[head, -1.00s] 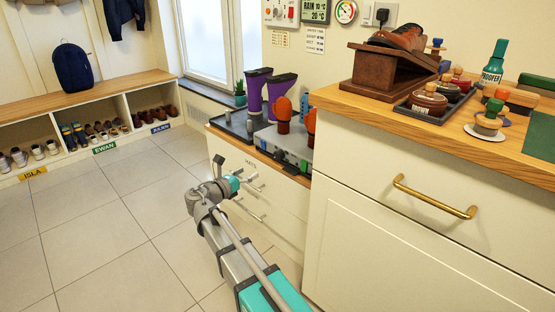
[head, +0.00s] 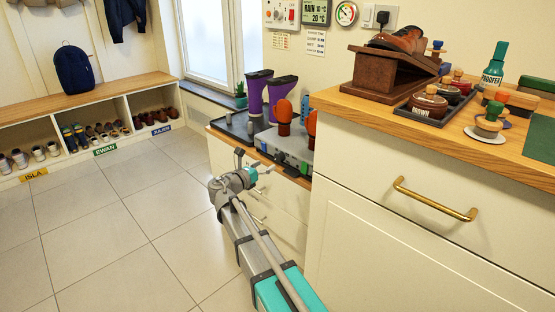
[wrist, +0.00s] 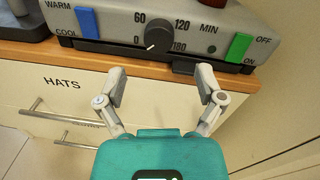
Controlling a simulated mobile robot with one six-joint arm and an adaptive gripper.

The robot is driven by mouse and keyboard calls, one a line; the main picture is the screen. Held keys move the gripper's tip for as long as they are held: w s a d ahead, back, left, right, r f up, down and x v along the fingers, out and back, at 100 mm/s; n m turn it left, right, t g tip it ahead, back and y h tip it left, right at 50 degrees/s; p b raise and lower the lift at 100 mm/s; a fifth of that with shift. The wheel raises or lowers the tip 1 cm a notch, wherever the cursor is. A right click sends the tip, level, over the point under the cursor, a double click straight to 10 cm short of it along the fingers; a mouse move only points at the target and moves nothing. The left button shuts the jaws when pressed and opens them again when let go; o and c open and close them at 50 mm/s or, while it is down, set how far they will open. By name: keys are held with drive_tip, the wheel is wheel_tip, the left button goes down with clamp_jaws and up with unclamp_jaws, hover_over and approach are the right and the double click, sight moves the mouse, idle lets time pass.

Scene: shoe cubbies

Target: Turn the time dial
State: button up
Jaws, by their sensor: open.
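The time dial (wrist: 158,38) is a dark round knob on the front of a grey dryer unit (wrist: 228,14). Marks 0, 60, 120 and 180 MIN surround it. Its white pointer line points lower left, close to 0. My gripper (wrist: 160,74) is open and empty in the wrist view. Its two fingers stand apart in front of the unit, below the dial in the picture and not touching it. In the head view my gripper (head: 248,162) is beside the low cabinet's front edge, near the dryer unit (head: 285,148); the dial is not clear there.
A blue slider (wrist: 88,22) marked WARM and COOL is left of the dial. A green switch (wrist: 238,47) marked OFF and ON is right of it. A taller counter (head: 330,98) adjoins on the right.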

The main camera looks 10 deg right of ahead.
sight(278, 158)
drive_tip(key=shift+x, duration=3.2)
drive_tip(key=c, duration=1.1)
drive_tip(key=shift+a, duration=0.15)
drive_tip(key=shift+c, duration=0.3)
